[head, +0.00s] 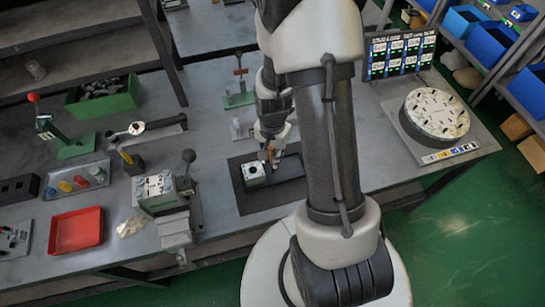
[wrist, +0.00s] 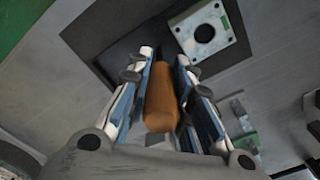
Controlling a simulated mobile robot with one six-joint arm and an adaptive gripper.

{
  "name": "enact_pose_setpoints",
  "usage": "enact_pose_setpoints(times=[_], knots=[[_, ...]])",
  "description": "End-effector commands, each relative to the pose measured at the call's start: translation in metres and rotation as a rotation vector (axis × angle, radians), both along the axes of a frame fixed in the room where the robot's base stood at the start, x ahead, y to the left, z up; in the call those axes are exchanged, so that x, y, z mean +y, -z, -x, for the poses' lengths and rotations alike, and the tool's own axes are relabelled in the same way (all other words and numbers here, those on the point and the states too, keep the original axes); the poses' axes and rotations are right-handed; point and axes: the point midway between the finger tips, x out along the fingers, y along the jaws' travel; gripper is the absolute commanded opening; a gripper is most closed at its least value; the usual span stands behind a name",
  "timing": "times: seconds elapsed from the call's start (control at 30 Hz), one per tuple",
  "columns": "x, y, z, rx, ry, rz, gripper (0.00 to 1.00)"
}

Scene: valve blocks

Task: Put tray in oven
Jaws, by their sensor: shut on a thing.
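My gripper (wrist: 162,85) is shut on an orange-brown cylinder (wrist: 161,100), which lies lengthwise between the two fingers. In the head view my gripper (head: 272,158) is above the dark mat (head: 290,192), just right of a pale metal block (head: 254,173) with a round dark hole. The block (wrist: 208,36) also shows in the wrist view, beyond the fingertips and apart from them. A red tray (head: 76,230) lies on the bench at the left, far from my gripper. I see no oven in either view.
A vise (head: 162,192) stands left of the mat. A green bin (head: 103,98) and a green lever press (head: 65,140) are at the back left. A round disc with slots (head: 436,113) is at the right. My arm hides part of the bench.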

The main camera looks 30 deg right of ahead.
Motion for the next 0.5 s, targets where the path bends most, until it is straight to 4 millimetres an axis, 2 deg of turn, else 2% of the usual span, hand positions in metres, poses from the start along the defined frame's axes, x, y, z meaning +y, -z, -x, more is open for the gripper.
enact_pose_setpoints(times=[0.17, 0.5], knots=[[-0.001, -0.039, -0.002, -0.007, 0.0, 0.002, 0.0], [0.0, -0.131, -0.002, -0.007, 0.0, 0.002, 0.0]])
